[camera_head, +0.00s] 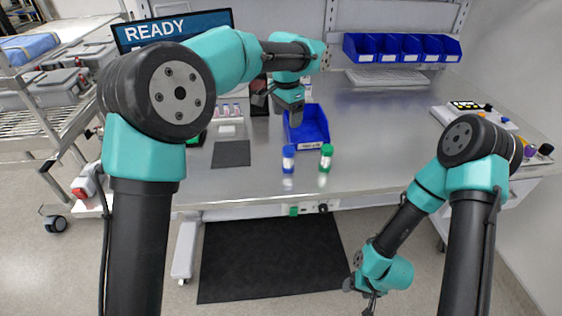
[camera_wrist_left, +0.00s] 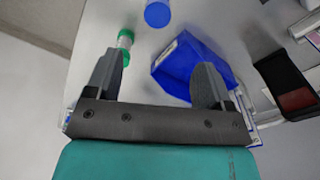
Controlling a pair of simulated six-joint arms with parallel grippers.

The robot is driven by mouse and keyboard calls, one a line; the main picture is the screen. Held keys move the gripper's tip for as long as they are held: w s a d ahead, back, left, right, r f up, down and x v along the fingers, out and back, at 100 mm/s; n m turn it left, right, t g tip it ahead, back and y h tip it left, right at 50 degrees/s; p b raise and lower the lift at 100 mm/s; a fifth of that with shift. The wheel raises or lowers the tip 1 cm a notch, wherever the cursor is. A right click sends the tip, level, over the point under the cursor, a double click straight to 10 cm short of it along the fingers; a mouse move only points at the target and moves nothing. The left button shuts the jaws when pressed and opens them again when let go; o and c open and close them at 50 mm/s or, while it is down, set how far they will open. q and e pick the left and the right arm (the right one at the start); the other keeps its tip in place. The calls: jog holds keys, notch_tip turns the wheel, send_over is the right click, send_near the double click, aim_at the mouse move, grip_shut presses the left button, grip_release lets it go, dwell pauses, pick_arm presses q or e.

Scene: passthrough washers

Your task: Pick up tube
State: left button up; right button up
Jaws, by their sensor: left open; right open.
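A blue-capped tube (camera_head: 288,158) and a green-capped tube (camera_head: 326,158) stand upright near the front edge of the steel table. The left wrist view shows the blue cap (camera_wrist_left: 157,14) at the top and the green-capped tube (camera_wrist_left: 124,42) beyond the left finger. A blue bin (camera_head: 318,127) lies behind the tubes. My left gripper (camera_head: 279,103) is open and empty above the table by the bin; its spread fingers show in the left wrist view (camera_wrist_left: 158,75), one overlapping the bin (camera_wrist_left: 180,67). My right gripper (camera_head: 363,292) hangs low in front of the table, apart from both tubes.
Several blue bins (camera_head: 400,48) and a screen reading READY (camera_head: 170,28) are at the back.

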aim_at(289, 149)
pick_arm(q)
jog(key=shift+w+d+r, duration=0.1)
jog(key=shift+w+r, duration=0.05)
jog(key=shift+r, duration=0.45)
jog(key=shift+w+r, duration=0.15)
jog(key=shift+r, duration=0.45)
notch_tip(289, 149, down, 12)
jog(key=shift+f, duration=0.15)
jog(key=shift+f, duration=0.1)
jog(key=shift+s+d+f, duration=0.15)
jog(key=shift+f, duration=1.1)
jog(key=shift+s+d+f, duration=0.1)
jog(key=shift+s+f, duration=0.05)
jog(key=shift+f, duration=1.1)
jog(key=shift+c, duration=0.4)
